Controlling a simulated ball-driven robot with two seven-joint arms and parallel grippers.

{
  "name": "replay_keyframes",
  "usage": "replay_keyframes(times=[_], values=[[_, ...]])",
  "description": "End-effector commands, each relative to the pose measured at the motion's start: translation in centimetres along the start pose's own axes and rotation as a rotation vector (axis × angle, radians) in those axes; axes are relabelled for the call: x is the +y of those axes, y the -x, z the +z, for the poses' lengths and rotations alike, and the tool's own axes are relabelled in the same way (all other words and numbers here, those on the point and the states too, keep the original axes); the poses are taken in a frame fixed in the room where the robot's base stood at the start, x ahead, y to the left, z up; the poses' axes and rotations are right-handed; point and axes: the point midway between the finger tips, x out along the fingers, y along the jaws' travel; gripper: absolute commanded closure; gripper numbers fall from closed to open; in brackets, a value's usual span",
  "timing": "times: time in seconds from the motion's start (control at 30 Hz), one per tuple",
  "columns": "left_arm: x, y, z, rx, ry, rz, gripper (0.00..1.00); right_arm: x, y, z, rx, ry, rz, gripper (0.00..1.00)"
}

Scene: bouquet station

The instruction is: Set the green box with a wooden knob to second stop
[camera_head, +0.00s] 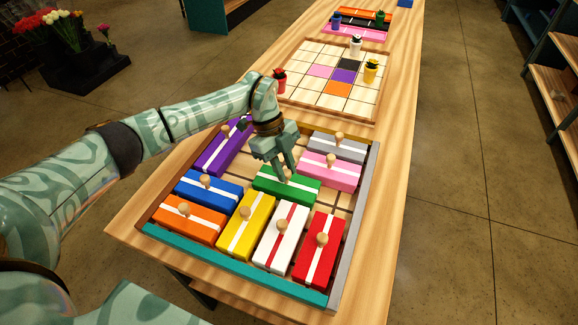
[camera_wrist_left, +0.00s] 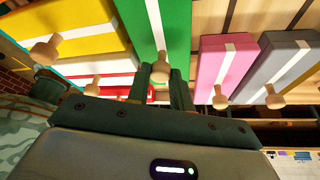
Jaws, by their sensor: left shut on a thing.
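The green box (camera_head: 301,190) has a white stripe and a wooden knob, and lies in the middle of a wooden tray among other coloured boxes. My left gripper (camera_head: 284,174) reaches down over it and is shut on its wooden knob. In the left wrist view the green box (camera_wrist_left: 165,28) and its knob (camera_wrist_left: 160,68) show between the fingers (camera_wrist_left: 160,90). The fingers hide part of the knob in the head view. My right gripper is not in view.
Orange (camera_head: 184,222), blue (camera_head: 212,190), yellow (camera_head: 247,222), white (camera_head: 276,250), red (camera_head: 314,262), purple (camera_head: 212,157), pink (camera_head: 330,175) and grey (camera_head: 338,150) knobbed boxes surround it. Bare tray floor shows beside the green box. A grid board (camera_head: 300,62) with small pots stands behind.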

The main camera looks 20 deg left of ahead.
Motion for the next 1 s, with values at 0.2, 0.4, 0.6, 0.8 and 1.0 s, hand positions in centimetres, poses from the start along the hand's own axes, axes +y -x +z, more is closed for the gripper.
replay_keyframes(times=[0.2,0.4,0.6,0.8,1.0], values=[[0.0,0.1,0.0,0.0,0.0,-0.001,0.57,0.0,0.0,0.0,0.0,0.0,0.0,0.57],[0.0,0.1,0.0,0.0,0.0,-0.001,0.57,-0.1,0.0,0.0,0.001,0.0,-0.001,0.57],[-0.1,2.2,0.0,-0.002,0.0,-0.004,0.57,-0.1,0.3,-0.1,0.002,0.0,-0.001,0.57],[-0.1,7.6,0.1,-0.005,0.001,-0.006,0.57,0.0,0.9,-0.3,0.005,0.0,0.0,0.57],[-0.1,12.7,0.0,-0.002,0.001,-0.004,0.57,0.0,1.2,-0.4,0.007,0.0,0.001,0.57]])
